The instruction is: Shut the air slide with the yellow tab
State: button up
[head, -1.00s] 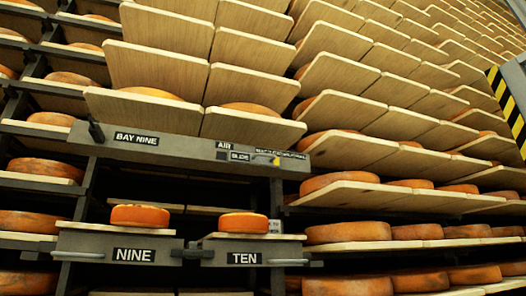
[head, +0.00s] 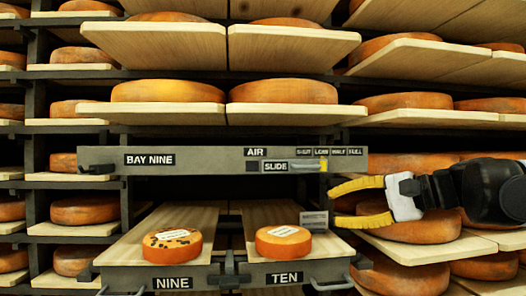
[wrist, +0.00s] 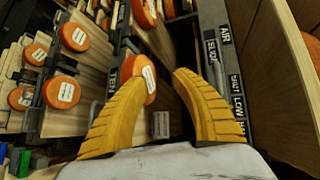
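The air slide's yellow tab (head: 323,165) shows in the head view on the grey rail (head: 210,160), about below the LOW mark of the label row. The labels AIR (head: 255,152) and SLIDE (head: 275,166) are left of it. My gripper (head: 334,205) has yellow fingers, spread open and empty, just below and right of the tab, near the rail's lower edge. In the wrist view my gripper (wrist: 162,77) is also open, beside the rail with AIR (wrist: 226,36) and SHUT and LOW labels. The tab cannot be made out there; a finger covers part of the rail.
Below the rail, board NINE (head: 172,283) and board TEN (head: 284,278) each carry a labelled cheese wheel. A small grey plate (head: 314,221) stands by TEN. Shelves of cheese lie close behind and below my arm. Shelf boards with wheels hang above the rail.

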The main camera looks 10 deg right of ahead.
jog(key=t+y+p, duration=0.1)
jog(key=p, duration=0.2)
send_near(313, 167)
jog(key=shift+m, duration=0.3)
jog(key=p+x, duration=0.2)
jog(key=x, duration=0.9)
grip_shut()
